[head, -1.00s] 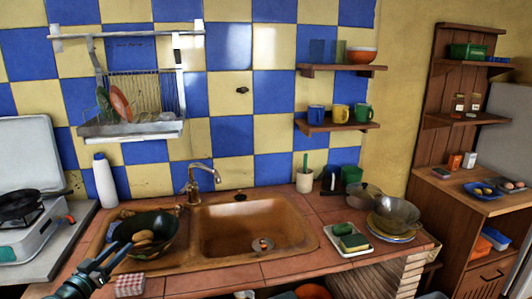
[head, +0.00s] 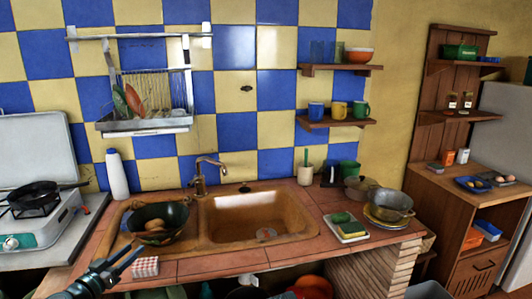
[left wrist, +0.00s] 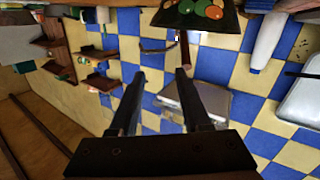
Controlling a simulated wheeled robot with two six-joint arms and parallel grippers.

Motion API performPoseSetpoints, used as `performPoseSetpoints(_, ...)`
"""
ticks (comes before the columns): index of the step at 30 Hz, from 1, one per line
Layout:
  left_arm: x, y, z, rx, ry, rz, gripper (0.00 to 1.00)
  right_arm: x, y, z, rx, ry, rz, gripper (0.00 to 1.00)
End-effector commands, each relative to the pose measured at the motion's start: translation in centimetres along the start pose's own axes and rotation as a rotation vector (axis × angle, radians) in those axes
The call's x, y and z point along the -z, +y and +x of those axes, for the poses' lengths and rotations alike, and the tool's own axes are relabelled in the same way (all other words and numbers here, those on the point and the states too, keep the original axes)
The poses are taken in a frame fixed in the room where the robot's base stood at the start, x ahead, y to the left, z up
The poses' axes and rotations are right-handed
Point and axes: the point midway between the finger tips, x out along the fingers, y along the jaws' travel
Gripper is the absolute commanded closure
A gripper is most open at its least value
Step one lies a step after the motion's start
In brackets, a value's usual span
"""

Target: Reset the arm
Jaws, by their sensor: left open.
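My left gripper (head: 127,255) comes in at the lower left of the head view, over the counter's front edge. Its two fingers are apart with nothing between them. In the left wrist view the fingers (left wrist: 159,75) are also spread and empty. A dark bowl (head: 177,232) with brownish round items stands at the left side of the sink, just beyond the gripper. My right gripper is in neither view.
A red-and-white checkered box (head: 145,266) sits close to the gripper, at the counter's edge. The brown sink basin (head: 255,219) is right of the bowl. A stove with a black pan (head: 38,192) is at the left. A white tray (head: 352,239) holds green sponges at the right.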

Motion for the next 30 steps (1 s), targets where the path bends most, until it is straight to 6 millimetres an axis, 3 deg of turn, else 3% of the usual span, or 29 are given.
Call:
performPoseSetpoints(5,-1.0,2.9,1.4,-0.062,-0.068,-0.016,0.53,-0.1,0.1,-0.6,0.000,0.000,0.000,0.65)
performPoseSetpoints(11,-3.3,8.2,3.2,-0.167,-0.210,-0.044,0.53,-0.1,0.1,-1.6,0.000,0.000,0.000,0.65)
performPoseSetpoints(14,-5.0,11.8,4.0,-0.230,-0.317,-0.059,0.53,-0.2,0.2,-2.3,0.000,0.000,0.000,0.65)
performPoseSetpoints(18,-8.3,18.7,4.4,-0.329,-0.549,-0.078,0.53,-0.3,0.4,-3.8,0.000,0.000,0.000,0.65)
performPoseSetpoints(24,-13.7,28.1,1.4,-0.365,-0.991,-0.054,0.53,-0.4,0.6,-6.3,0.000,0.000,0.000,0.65)
performPoseSetpoints(30,-16.4,32.9,-3.5,-0.205,-1.359,0.055,0.53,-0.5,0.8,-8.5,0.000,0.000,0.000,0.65)
